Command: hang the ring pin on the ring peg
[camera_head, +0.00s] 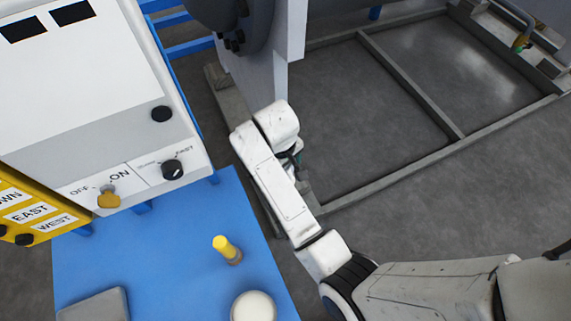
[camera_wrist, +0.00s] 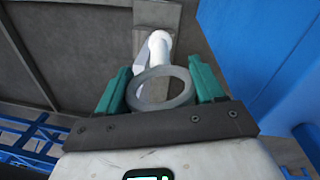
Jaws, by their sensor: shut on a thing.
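My gripper (camera_wrist: 160,76) has its two green fingers on either side of a grey ring, the ring pin (camera_wrist: 187,92), and is shut on it. The ring faces the wrist camera, and I see through its opening. Behind it in the wrist view is a white rounded rod-like part (camera_wrist: 159,45) in front of a pale grey strip; I cannot tell whether it is the ring peg or part of the pin. In the head view my arm hides most of the gripper and the ring. I cannot identify the ring peg for certain in the head view.
A grey metal floor frame (camera_head: 410,90) lies right of my arm.

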